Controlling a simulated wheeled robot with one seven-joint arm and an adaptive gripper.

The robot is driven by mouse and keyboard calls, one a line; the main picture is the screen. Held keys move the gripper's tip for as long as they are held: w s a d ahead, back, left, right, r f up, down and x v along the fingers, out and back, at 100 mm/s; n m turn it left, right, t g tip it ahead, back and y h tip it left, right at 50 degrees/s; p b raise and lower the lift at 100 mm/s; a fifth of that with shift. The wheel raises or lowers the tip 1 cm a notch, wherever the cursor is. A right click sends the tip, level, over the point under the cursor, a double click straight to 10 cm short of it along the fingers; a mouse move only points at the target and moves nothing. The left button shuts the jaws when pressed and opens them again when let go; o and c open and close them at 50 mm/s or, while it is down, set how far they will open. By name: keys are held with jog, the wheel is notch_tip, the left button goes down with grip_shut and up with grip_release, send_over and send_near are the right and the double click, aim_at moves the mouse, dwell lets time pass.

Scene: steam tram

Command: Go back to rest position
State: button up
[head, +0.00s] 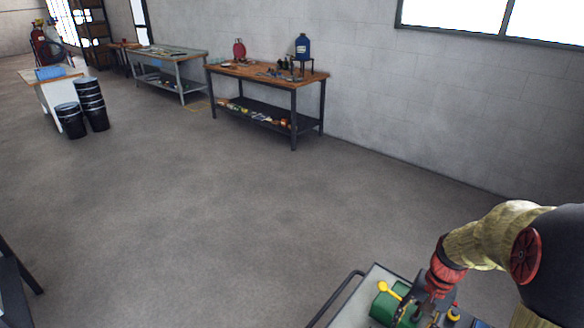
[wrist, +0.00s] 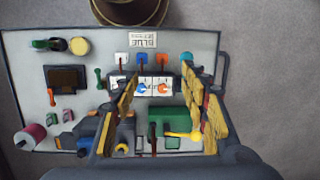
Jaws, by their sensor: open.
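My gripper (wrist: 162,92) is open, with one yellow-padded finger at each side of the wrist view. Nothing shows held between the fingers. It is over a pale grey cart top (wrist: 40,85) that carries small parts. The height of the fingers above the cart is unclear.
A green block (wrist: 172,120) and a yellow knobbed piece (wrist: 185,135) lie close to the fingers. A red spool (wrist: 30,138) is at the cart's left corner. Workbenches (head: 265,72) line the wall, and black buckets (head: 92,100) stand at left. The middle floor is clear.

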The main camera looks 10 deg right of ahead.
jog(key=s+a+r+n+t+h, duration=0.1)
jog(key=s+a+r+n+t, duration=0.2)
jog(key=a+r, duration=0.5)
jog(key=s+a+r+n+t+h, duration=0.1)
jog(key=s+a+r+n+t, duration=0.2)
jog(key=a+r, duration=0.6)
notch_tip(320, 180, up, 5)
jog(key=s+n, duration=0.1)
jog(key=n, duration=0.1)
jog(key=shift+s+a+n+t, duration=0.3)
jog(key=shift+s+n, duration=0.1)
jog(key=shift+c, duration=0.5)
